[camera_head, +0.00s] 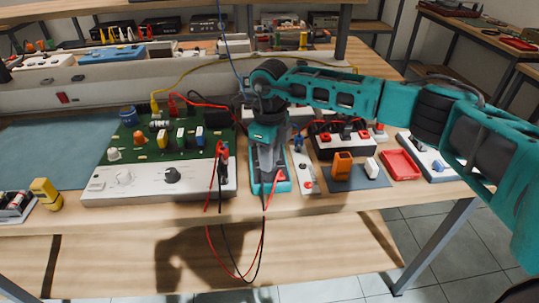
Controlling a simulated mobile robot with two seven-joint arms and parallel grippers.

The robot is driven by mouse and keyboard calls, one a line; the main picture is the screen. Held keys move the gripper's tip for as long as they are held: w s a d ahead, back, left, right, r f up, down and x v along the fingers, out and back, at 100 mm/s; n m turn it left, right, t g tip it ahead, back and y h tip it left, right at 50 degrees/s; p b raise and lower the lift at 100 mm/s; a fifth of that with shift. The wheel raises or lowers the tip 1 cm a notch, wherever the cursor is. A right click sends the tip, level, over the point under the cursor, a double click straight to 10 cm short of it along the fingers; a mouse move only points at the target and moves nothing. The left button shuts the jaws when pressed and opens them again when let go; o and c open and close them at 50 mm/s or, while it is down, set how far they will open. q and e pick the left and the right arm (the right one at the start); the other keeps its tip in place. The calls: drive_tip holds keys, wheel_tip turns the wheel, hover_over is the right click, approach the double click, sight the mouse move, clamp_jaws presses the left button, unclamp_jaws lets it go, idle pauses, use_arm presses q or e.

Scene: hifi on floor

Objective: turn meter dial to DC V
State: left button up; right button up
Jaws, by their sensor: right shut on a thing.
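The meter (258,188), a flat teal-edged unit, lies on the bench near its front edge. My right gripper (269,168) points down over the meter's face and is shut on its dial. The gripper hides the dial and most of the face, so the setting cannot be read. Red and black leads (268,199) come out at the meter's front end and hang below the bench edge. My left gripper is not in view.
A green circuit board on a white base with a black knob (172,175) stands left of the meter. A narrow white switch strip (306,178) lies close on its right. Further right are an orange block (342,163) and a red tray (400,165). Loose cables cross behind.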

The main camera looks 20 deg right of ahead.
clamp_jaws()
drive_tip(key=m+p, duration=0.1)
drive_tip(key=m, duration=0.3)
drive_tip(key=shift+m, duration=0.3)
drive_tip(key=shift+m+p, duration=0.65)
drive_tip(key=shift+m, duration=1.45)
drive_tip(key=o, duration=0.7)
unclamp_jaws()
drive_tip(key=shift+o, duration=0.2)
